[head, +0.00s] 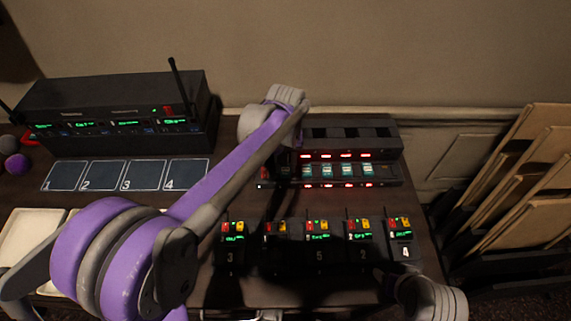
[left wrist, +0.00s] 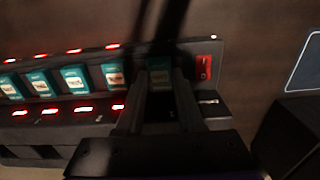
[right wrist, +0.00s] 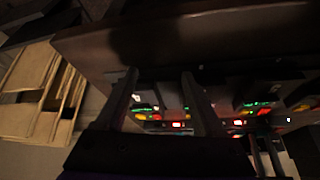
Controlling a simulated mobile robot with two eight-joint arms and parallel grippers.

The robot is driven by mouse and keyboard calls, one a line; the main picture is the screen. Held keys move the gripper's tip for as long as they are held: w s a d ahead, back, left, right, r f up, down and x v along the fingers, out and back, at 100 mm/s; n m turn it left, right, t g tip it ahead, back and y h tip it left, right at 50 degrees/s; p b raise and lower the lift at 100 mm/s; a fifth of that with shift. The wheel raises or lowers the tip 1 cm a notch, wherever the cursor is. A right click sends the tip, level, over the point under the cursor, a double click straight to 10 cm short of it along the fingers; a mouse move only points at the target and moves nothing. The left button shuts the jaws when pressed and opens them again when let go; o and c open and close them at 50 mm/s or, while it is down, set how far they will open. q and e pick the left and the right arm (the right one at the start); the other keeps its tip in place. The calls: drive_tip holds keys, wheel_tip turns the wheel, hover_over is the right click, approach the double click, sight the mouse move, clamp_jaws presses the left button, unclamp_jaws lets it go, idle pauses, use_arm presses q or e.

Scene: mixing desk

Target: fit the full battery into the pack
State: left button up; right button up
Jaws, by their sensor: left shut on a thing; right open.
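The charger (head: 330,185) stands at the back right with several teal batteries (head: 347,170) in its slots and rows of red lights. My left gripper (head: 284,165) is at the charger's left end. In the left wrist view the left gripper (left wrist: 165,88) is shut on a teal battery (left wrist: 159,64) at the end of the battery row. I cannot tell whether it is clear of its slot. Several packs (head: 317,255) stand in a row in front. The pack second from left (head: 276,250) shows no clear lit display. My right gripper (right wrist: 160,85) is open and empty near the row's right end.
A black receiver rack (head: 115,105) with antennas stands at the back left. A mat with squares numbered 1 to 4 (head: 125,175) lies before it. Pale trays (head: 30,235) sit at the left edge. Folded wooden chairs (head: 525,190) lean right of the desk.

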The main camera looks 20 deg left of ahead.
use_arm(q)
drive_tip(key=shift+r+p, duration=1.45)
drive_tip(key=shift+r, duration=0.8)
use_arm(e)
drive_tip(key=shift+w+r, duration=0.15)
drive_tip(key=shift+r, duration=0.7)
drive_tip(key=shift+w+r, duration=0.15)
drive_tip(key=shift+r, duration=0.65)
use_arm(q)
drive_tip(key=shift+s, duration=0.1)
use_arm(e)
drive_tip(key=shift+r, duration=0.1)
